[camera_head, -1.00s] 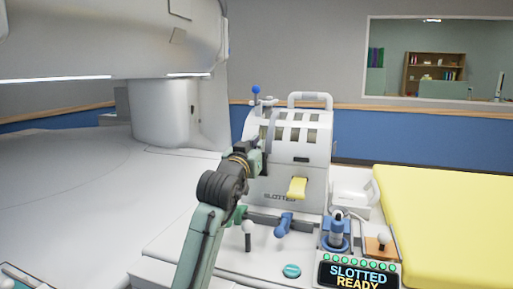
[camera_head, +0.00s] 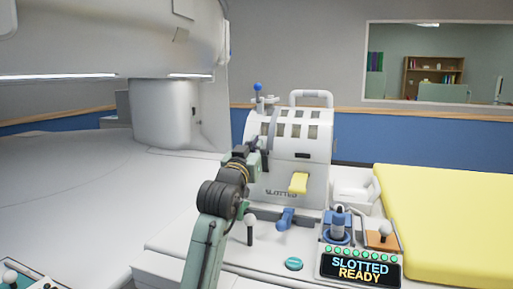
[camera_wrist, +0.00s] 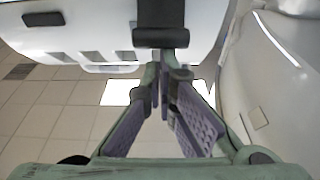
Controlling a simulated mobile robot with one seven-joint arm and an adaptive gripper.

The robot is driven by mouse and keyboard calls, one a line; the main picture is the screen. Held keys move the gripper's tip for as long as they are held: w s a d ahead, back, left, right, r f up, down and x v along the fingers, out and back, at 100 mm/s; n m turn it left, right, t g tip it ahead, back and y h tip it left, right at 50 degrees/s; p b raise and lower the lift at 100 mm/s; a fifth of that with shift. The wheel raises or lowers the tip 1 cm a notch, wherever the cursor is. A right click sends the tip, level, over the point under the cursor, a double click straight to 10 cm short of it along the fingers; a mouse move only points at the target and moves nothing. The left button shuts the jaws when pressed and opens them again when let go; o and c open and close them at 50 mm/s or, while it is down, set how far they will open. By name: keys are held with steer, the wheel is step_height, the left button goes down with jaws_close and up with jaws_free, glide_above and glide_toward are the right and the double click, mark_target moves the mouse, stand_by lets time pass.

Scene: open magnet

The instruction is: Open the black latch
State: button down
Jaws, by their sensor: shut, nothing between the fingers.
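The black latch (camera_wrist: 160,20) shows at the top centre of the wrist view, a dark strap-like piece with a thicker end against the white slotted housing. My gripper (camera_wrist: 162,75) is shut and empty, its fingertips just below the latch's end in that view. I cannot tell whether they touch it. In the head view my gripper (camera_head: 257,152) is at the left front side of the slotted housing (camera_head: 312,170). The arm and gripper cover that side, so the latch cannot be made out clearly there.
A yellow lever (camera_head: 299,182) sticks out of the housing's front. A white-knobbed lever (camera_head: 250,228), a blue handle (camera_head: 285,220) and a display reading "SLOTTED READY" (camera_head: 360,269) stand in front. A yellow pad (camera_head: 440,220) lies right; the white surface at left (camera_head: 80,200) is clear.

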steer(key=shift+s+a+f+b, duration=0.15)
steer(key=shift+s+f+b, duration=0.15)
steer(key=shift+s+f, duration=0.25)
steer(key=shift+s+a+f+b, duration=0.15)
steer(key=shift+s+f+b, duration=0.15)
steer(key=shift+s+f, duration=0.2)
steer(key=shift+f, duration=0.15)
steer(key=shift+w, duration=0.1)
step_height(320, 180, up, 6)
steer(key=p, duration=0.5)
steer(key=s+a+f+b, duration=0.2)
steer(key=s+f+b, duration=0.2)
steer(key=s+f, duration=0.2)
steer(key=shift+b+v, duration=0.4)
steer(key=shift+v, duration=0.75)
steer(key=shift+f, duration=0.15)
